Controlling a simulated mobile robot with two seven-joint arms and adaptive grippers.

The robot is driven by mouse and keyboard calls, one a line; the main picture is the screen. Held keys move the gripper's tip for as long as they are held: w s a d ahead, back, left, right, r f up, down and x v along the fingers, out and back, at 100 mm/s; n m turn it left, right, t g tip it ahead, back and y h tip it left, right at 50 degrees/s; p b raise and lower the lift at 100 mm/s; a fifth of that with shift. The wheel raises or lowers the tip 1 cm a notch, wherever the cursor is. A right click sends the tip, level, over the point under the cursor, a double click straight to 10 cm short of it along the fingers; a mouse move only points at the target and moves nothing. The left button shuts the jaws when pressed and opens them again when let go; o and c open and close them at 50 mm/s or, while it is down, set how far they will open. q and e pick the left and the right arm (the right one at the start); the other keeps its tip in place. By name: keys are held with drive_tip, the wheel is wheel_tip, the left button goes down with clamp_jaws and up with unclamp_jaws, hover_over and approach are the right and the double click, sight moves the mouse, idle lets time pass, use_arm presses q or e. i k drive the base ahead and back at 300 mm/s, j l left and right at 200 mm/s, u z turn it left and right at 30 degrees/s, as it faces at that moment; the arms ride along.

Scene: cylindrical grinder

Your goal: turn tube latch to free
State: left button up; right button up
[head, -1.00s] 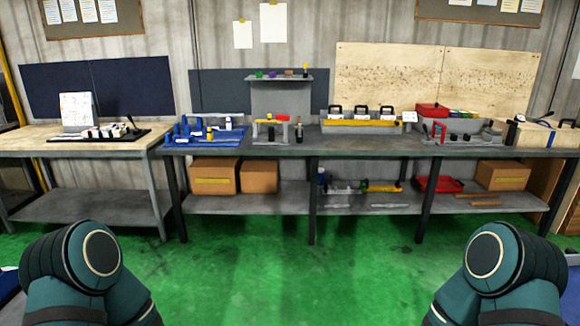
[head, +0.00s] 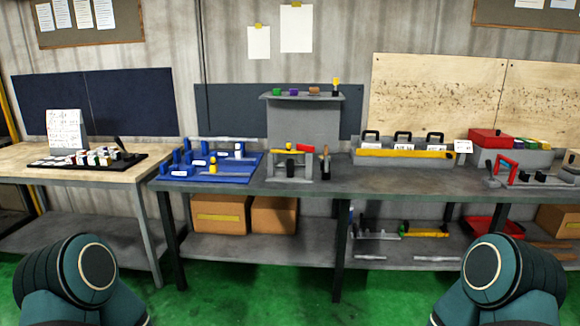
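I cannot tell for sure which part is the tube latch. A small grey fixture (head: 281,175) stands on the long grey bench near the middle of the head view, with a yellow part and a red handle (head: 306,148) on top. Another grey fixture (head: 530,181) with an upright red lever (head: 504,167) stands at the right of the bench. Both are too small to read the latch position. Only dark teal links of my two arms show, at the bottom left and bottom right. Both grippers are out of view, and the fixtures are apart from my arms.
The long grey bench (head: 345,182) runs across ahead, with green floor before it. A blue tray (head: 235,174) with blue holders lies left of centre. A grey rack with a yellow bar (head: 405,154) stands right of centre. Cardboard boxes (head: 220,215) sit on the lower shelf.

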sight(300, 147)
drive_tip(key=i+j+z, duration=0.2)
drive_tip(key=i, duration=0.3)
drive_tip(key=i+z, duration=0.15)
drive_tip(key=i, duration=0.3)
drive_tip(key=i+j+z, duration=0.2)
drive_tip(key=i, duration=0.25)
drive_tip(key=i+j+z, duration=0.15)
drive_tip(key=i+j, duration=0.25)
drive_tip(key=i, duration=0.05)
